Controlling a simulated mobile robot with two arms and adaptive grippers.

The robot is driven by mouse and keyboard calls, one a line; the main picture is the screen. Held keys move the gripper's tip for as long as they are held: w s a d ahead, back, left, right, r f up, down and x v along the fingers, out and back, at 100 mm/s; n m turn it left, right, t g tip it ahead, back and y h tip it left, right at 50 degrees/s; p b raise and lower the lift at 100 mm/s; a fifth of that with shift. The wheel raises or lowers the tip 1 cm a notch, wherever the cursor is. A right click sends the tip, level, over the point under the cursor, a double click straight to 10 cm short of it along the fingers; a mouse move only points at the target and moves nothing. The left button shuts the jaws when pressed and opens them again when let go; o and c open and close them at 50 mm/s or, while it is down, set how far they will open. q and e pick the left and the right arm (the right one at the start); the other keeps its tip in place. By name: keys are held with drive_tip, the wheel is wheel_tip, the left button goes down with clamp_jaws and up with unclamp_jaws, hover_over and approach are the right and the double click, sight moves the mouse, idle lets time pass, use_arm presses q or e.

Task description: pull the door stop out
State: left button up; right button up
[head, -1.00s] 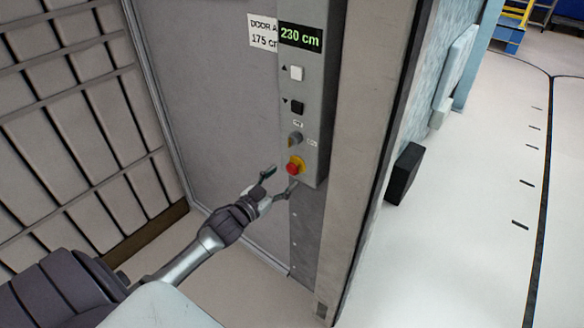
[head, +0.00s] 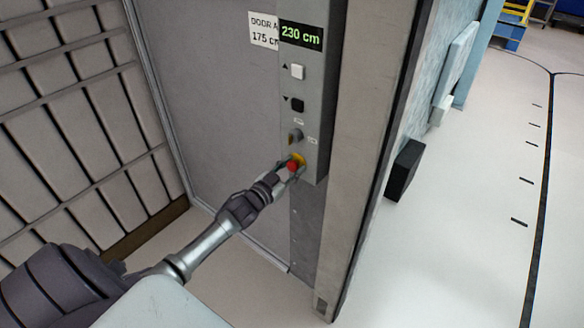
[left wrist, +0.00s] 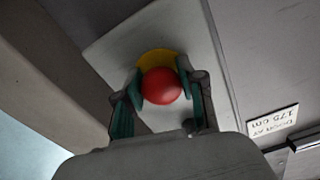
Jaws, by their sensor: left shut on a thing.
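The door stop is a red mushroom button (head: 293,167) on a yellow base, low on the grey control panel (head: 312,100) in the head view. My left gripper (head: 290,170) is at the button, its fingers on either side of it. In the left wrist view the red button (left wrist: 161,86) sits between the two teal-padded fingertips, with the yellow base (left wrist: 157,60) behind it. The left gripper is shut on the button. My right gripper is not in view.
Above the button are a dark selector knob (head: 295,136), a black down button (head: 297,105), a white up button (head: 297,72) and a display (head: 301,36) reading 230 cm. A beige post (head: 362,150) stands right of the panel. A black box (head: 405,171) sits beyond it.

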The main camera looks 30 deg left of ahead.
use_arm(q)
clamp_jaws()
drive_tip(key=shift+s+p, duration=0.45)
drive_tip(key=shift+s, duration=0.05)
drive_tip(key=shift+w+f, duration=0.1)
drive_tip(key=o, duration=0.6)
unclamp_jaws()
drive_tip(key=shift+c, duration=0.2)
drive_tip(key=o, duration=0.5)
drive_tip(key=shift+s, duration=0.2)
drive_tip(key=shift+c, duration=0.2)
drive_tip(key=s+a, duration=0.1)
drive_tip(key=s, duration=1.1)
